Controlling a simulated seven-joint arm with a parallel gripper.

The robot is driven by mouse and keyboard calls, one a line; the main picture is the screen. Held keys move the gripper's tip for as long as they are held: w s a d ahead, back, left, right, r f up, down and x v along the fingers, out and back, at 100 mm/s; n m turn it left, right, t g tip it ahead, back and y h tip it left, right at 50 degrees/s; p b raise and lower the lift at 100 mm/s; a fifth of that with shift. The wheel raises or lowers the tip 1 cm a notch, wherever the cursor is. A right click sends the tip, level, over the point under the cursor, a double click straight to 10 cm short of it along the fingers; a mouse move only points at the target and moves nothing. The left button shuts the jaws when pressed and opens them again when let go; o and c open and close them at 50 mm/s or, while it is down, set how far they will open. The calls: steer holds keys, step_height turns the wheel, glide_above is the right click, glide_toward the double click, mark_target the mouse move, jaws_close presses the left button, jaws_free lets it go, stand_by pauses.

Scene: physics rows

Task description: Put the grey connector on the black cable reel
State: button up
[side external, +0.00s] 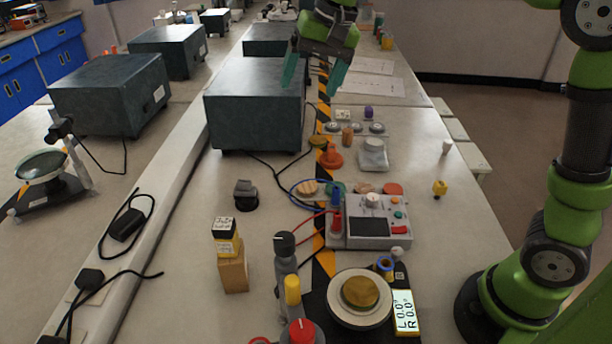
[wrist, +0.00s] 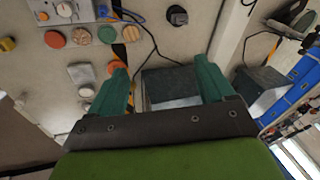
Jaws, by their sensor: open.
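A small grey block, which looks like the grey connector (side external: 245,187), sits on top of a low black round piece, which looks like the black cable reel (side external: 246,204). Both stand on the bench left of the middle, and they appear as one dark shape in the wrist view, so contact details are too small to tell. My gripper (side external: 314,80) is open and empty, high above the far part of the bench and well away from them. In the wrist view its two green fingers (wrist: 162,82) are spread apart.
A large dark box (side external: 255,105) stands beyond the connector. A grey meter box (side external: 375,222) with wires is to the right. A wooden block stack (side external: 233,272) and a round scale (side external: 360,312) stand nearer. Bare bench surrounds the reel.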

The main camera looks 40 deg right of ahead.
steer(key=s+d+f+n+t, duration=0.1)
steer(key=s+f+t, duration=0.1)
steer(key=s, duration=0.8)
steer(key=s+d+f+n+t, duration=0.1)
steer(key=s+f, duration=0.3)
steer(key=s, duration=0.6)
steer(key=shift+s+d+f+t, duration=0.3)
steer(key=shift+s+d+t, duration=0.05)
steer(key=shift+d+t, duration=0.15)
